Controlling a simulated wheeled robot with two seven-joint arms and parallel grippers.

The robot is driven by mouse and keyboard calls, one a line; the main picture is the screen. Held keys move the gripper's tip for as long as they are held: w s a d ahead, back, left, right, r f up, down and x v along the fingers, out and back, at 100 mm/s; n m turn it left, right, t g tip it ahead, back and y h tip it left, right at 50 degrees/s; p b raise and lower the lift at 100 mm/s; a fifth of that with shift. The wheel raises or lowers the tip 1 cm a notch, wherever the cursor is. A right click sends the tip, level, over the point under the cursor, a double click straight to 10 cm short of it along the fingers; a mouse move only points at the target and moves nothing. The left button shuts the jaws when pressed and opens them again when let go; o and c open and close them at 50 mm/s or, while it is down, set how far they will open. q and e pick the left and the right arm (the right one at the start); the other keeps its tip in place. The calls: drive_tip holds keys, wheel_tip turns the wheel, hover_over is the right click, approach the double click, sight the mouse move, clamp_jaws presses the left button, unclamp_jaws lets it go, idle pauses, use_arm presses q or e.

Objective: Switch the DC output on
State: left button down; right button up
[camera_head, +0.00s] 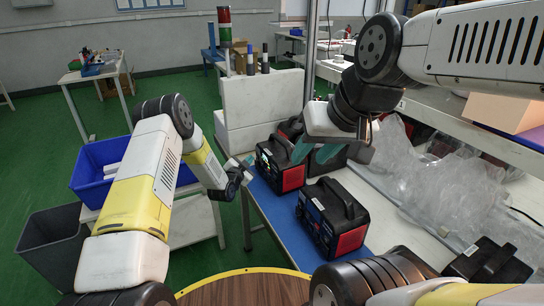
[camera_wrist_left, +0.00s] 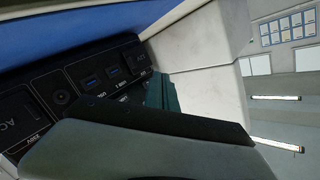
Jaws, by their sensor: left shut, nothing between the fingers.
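A black power station with red end panels (camera_head: 291,179) stands on the blue mat on the workbench. My left gripper (camera_head: 248,162) is at its left, panel side. In the left wrist view the black panel (camera_wrist_left: 62,97) shows USB ports, a round socket and a part marked AC. The left gripper's teal fingertips (camera_wrist_left: 163,95) are together and empty, in front of the panel near the USB ports. A dark gripper part hides the panel's lower portion; I cannot make out the DC switch. My right gripper (camera_head: 314,153) has its teal fingers apart above the station's right part.
A second black and red power station (camera_head: 333,220) stands closer on the blue mat (camera_head: 265,197). Clear plastic wrap (camera_head: 440,190) and a dark device (camera_head: 490,262) lie to the right. White blocks (camera_head: 262,100) stand behind; a blue bin (camera_head: 98,165) is at left.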

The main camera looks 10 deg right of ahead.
use_arm(q)
drive_tip(key=shift+w+d, duration=0.15)
drive_tip(key=shift+d, duration=0.25)
idle(0.7)
drive_tip(key=shift+a, duration=0.1)
drive_tip(key=shift+s+a, duration=0.3)
drive_tip(key=shift+a, duration=0.4)
drive_tip(key=a, duration=0.2)
drive_tip(key=s+a, duration=0.2)
drive_tip(key=a, duration=0.1)
drive_tip(key=shift+a, duration=0.3)
idle(0.4)
